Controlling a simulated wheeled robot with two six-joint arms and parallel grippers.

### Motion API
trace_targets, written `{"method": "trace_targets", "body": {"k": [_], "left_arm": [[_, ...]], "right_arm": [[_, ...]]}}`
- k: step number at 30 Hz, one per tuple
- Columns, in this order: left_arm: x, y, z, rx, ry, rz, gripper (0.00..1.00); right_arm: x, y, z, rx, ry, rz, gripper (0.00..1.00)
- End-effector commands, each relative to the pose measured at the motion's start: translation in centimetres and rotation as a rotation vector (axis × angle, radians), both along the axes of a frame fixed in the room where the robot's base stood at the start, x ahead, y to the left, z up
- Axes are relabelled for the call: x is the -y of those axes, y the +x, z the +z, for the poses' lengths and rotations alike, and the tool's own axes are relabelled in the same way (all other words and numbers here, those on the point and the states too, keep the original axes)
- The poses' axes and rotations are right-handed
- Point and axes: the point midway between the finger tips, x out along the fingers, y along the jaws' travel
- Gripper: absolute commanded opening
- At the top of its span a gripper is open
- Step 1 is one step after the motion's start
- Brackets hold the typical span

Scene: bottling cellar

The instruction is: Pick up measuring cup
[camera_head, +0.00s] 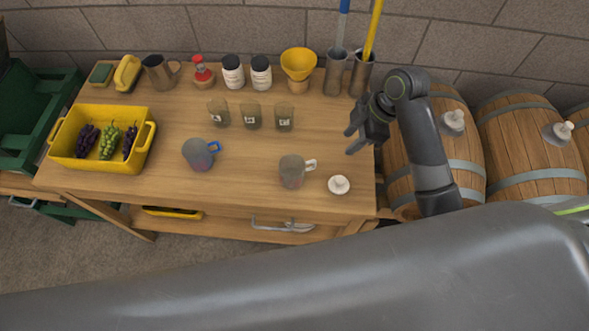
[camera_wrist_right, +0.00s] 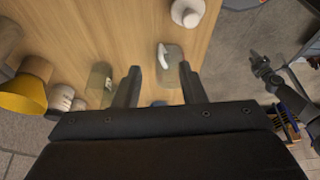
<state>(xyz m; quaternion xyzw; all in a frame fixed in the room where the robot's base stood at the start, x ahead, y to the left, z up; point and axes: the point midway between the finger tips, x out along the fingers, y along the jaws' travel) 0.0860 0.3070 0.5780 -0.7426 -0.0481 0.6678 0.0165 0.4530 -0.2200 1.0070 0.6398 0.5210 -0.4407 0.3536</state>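Two greyish, see-through cups with handles stand upright on the wooden table (camera_head: 240,190). One has a blue handle (camera_head: 198,154); the other has a white handle (camera_head: 291,172). I cannot tell which is the measuring cup. My right gripper (camera_head: 352,140) is open and empty, above the table's right edge, right of the white-handled cup. In the right wrist view, that cup (camera_wrist_right: 170,72) shows beyond and between the parted fingers (camera_wrist_right: 160,72), apart from them. What seems to be my left gripper (camera_wrist_right: 262,68) shows small at the right; its opening is unclear.
A white stopper (camera_head: 339,185) lies right of the white-handled cup. Several glasses (camera_head: 251,117) stand behind the cups. A yellow crate (camera_head: 103,140) with grapes is at the left. A yellow funnel (camera_head: 298,66), bottles and tubes line the back. Barrels (camera_head: 531,145) stand at the right.

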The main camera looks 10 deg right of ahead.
Motion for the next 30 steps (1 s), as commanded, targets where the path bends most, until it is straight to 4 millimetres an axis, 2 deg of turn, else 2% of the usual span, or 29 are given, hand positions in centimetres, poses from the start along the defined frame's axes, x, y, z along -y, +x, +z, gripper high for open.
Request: {"method": "trace_targets", "body": {"k": [3,7,21,25,30], "left_arm": [[0.0,0.0,0.0,0.000,0.000,0.000,0.46],[0.0,0.0,0.3,0.000,0.000,0.000,0.46],[0.1,0.0,2.3,-0.001,-0.001,0.000,0.46],[0.1,0.0,2.6,-0.001,-0.001,0.000,0.46],[0.1,0.0,2.7,-0.001,-0.002,0.001,0.46]], "right_arm": [[-0.4,1.2,1.0,0.011,0.016,0.087,0.37],[-0.8,1.4,0.6,0.011,0.025,0.112,0.37],[-4.4,1.6,-7.7,0.009,0.023,0.111,0.37],[-4.9,1.8,-9.2,0.012,0.023,0.110,0.37],[-5.2,1.8,-10.0,0.014,0.021,0.110,0.37]]}}
